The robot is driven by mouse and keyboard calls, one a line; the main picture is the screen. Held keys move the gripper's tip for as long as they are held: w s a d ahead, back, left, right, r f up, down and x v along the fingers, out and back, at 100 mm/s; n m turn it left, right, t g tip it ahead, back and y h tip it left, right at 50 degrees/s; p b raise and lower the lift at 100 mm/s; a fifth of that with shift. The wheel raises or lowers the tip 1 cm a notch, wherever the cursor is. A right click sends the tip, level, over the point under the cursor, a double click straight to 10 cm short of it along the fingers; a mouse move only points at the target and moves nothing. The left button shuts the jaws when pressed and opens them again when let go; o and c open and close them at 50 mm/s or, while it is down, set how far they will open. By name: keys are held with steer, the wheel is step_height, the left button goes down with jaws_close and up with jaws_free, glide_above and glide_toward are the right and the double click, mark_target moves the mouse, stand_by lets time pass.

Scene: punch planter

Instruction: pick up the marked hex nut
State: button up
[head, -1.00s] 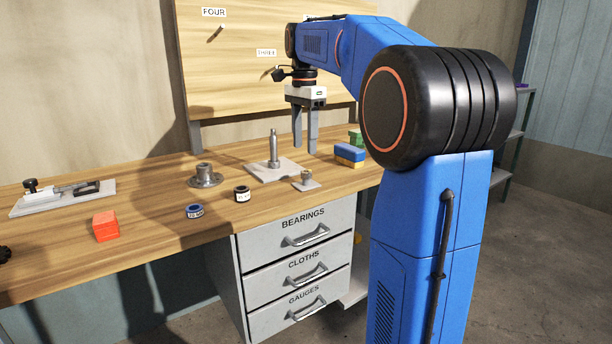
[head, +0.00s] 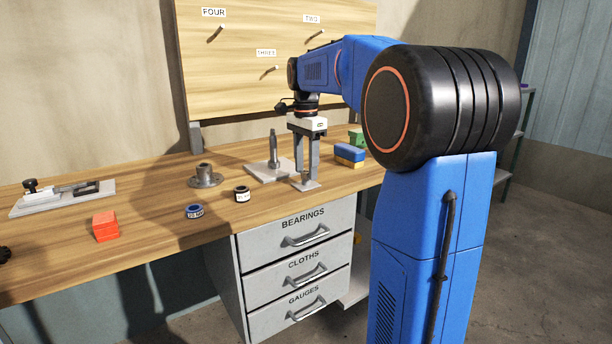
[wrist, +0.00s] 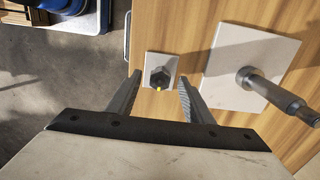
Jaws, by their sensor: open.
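The hex nut (wrist: 159,76) is dark and six-sided, with a yellow mark (wrist: 159,89) on its near side in the wrist view. It sits on a small pale square plate (wrist: 152,59) near the table's front edge. In the head view the nut (head: 304,177) is partly covered by a finger. My gripper (head: 307,175) points down over the small plate, and the wrist view shows its two fingers (wrist: 157,84) apart, one on each side of the nut. The fingers are open and nothing is between them in their grip. Fingertip height above the plate cannot be told exactly.
A larger plate (head: 262,174) with an upright metal post (head: 273,150) stands close beside my gripper. A blue and yellow block (head: 349,154) lies to its right. A flanged part (head: 205,177), two rings (head: 242,194) and a red block (head: 105,226) are further left.

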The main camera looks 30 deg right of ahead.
steer(key=c, duration=1.1)
